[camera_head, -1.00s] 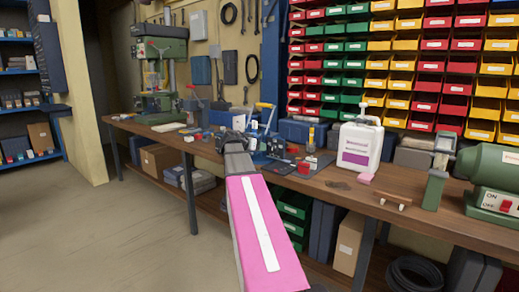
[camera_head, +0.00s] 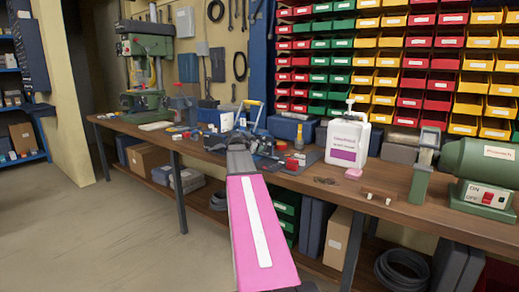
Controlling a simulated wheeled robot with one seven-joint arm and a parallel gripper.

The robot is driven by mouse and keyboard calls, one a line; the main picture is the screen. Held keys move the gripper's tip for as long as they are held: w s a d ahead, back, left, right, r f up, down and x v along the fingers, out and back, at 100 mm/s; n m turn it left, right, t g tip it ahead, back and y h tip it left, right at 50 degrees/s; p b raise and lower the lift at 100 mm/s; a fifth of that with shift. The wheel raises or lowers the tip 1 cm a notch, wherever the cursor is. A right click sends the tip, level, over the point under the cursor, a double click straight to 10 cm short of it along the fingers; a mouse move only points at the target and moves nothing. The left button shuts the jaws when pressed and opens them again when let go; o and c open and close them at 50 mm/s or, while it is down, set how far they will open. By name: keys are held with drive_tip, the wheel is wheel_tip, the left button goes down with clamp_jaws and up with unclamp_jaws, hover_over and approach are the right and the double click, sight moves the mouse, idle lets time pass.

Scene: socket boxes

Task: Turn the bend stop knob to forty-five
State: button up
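My arm, pink with a white stripe, reaches from the bottom of the head view to the workbench (camera_head: 400,183). My gripper (camera_head: 232,141) is a small dark shape at its far end, over or beside the tools at the middle of the bench. Its fingers cannot be made out. A blue bench tool with a yellow handle (camera_head: 255,104) stands just behind and right of it. A small red part (camera_head: 281,145) shows to the right. I cannot tell which part is the bend stop knob, and no scale or number is readable. The arm hides part of this area.
A white jug (camera_head: 347,142) and a pink block (camera_head: 353,173) stand right of the tools. A green grinder (camera_head: 482,165) is at the right end, a green drill press (camera_head: 145,75) at the left. The floor (camera_head: 100,235) at left is clear.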

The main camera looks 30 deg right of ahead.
drive_tip(key=x, duration=0.5)
drive_tip(key=shift+s, duration=0.1)
